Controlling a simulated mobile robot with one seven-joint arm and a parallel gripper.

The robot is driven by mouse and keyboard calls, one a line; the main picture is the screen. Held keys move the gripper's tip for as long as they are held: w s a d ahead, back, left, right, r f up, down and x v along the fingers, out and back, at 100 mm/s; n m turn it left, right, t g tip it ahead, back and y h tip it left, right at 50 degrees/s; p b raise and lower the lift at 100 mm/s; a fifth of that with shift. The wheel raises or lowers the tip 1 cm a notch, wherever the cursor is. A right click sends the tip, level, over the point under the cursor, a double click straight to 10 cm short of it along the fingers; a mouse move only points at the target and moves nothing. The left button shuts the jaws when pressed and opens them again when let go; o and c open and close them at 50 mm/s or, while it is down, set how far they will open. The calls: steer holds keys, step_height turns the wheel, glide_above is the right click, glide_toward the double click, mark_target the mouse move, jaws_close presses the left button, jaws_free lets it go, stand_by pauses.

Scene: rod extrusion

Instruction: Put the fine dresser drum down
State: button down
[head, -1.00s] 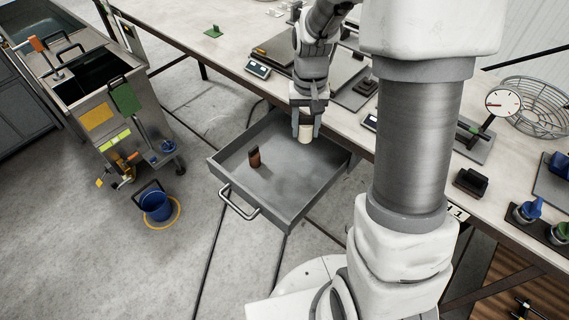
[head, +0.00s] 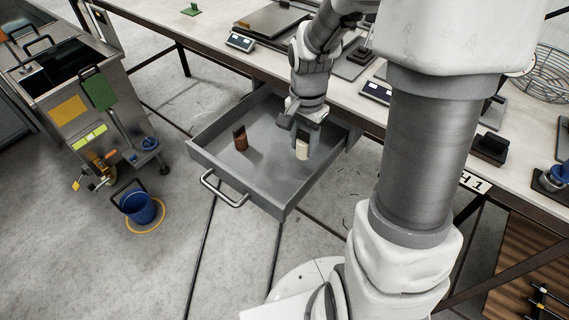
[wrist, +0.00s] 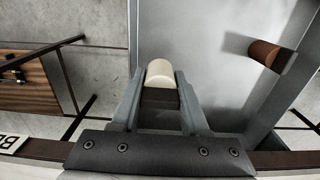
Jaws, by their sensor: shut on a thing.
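The fine dresser drum appears to be the cream-coloured cylinder (head: 302,149) held between the fingers of my gripper (head: 303,140). In the wrist view the cream drum (wrist: 160,72) shows at the tips of my gripper (wrist: 160,90), which is shut on it. The gripper points down inside the open grey drawer (head: 262,180), toward its right side. I cannot tell whether the drum touches the drawer floor. A reddish-brown cylinder with a dark part (head: 240,138) stands in the drawer to the left, apart from the gripper; it also shows in the wrist view (wrist: 265,54).
The drawer's walls and front handle (head: 222,190) surround the gripper; its floor is mostly bare. The workbench (head: 345,92) with scales and fixtures stands behind. A blue bucket (head: 140,208) stands on the floor at left, beside a steel cart (head: 75,105).

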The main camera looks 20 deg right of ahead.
glide_above(285, 174)
step_height(285, 174, down, 3)
steer(key=shift+r+b, duration=0.15)
steer(key=shift+b, duration=0.2)
steer(key=shift+f+b, duration=0.6)
steer(key=shift+f, duration=1.3)
steer(key=shift+f, duration=0.2)
steer(key=shift+c, duration=2)
jaws_free()
